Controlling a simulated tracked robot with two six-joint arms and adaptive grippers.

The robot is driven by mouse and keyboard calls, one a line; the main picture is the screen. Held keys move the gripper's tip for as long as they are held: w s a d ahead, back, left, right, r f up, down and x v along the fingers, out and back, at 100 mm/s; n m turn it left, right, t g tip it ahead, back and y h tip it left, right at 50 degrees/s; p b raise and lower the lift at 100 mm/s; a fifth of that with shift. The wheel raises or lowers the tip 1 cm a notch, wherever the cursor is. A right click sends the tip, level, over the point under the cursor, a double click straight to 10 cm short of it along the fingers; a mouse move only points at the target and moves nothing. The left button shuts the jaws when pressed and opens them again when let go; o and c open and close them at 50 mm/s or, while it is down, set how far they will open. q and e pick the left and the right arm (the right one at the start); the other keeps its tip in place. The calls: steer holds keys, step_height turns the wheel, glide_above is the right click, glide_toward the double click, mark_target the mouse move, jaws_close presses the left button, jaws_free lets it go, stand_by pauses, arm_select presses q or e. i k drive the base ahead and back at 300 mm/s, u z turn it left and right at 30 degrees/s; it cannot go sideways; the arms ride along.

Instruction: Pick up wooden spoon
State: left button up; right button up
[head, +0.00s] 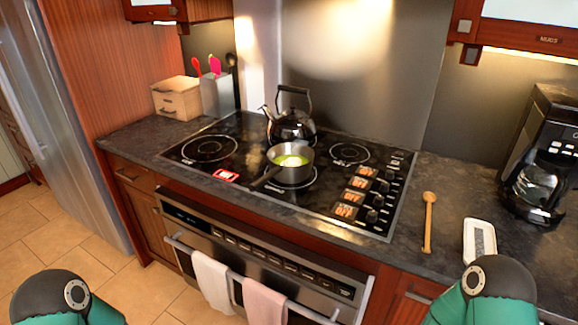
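The wooden spoon (428,222) lies on the dark countertop to the right of the cooktop, in the head view. Its round head points toward the back wall and its handle toward the counter's front edge. It looks fully uncovered. Parts of my two arms show at the bottom left and bottom right corners, but neither gripper is in view. Nothing of mine touches the spoon.
A white dish (479,242) sits right of the spoon, with a black coffee maker (541,165) behind it. A saucepan (290,165) and a kettle (291,122) stand on the cooktop (215,165). Towels (212,282) hang on the oven handle below. Countertop around the spoon is clear.

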mark_target(429, 197)
steer(key=u, duration=0.3)
steer(key=k, duration=0.95)
steer(key=z, duration=0.45)
steer(key=i, duration=1.3)
steer(key=u, duration=0.1)
